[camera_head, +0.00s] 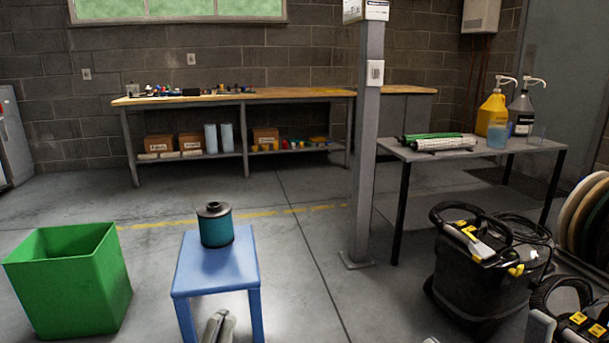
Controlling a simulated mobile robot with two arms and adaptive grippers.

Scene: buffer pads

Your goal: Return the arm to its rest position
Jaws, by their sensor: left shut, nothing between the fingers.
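My left gripper (219,327) shows at the bottom edge, in front of the blue stool, with its grey fingers shut and nothing between them. Only its front part is in the picture. It is apart from the teal cylinder with a black top (216,228), which stands upright on the blue stool (205,276). My right gripper cannot be made out; only a small pale sliver shows at the bottom edge, right of the middle.
A green bin (70,285) stands left of the stool. A grey post (367,150) rises right of the middle. A side table (478,152) holds rolls and pump bottles. A black floor machine (474,275) stands at lower right. A workbench (235,98) lines the back wall.

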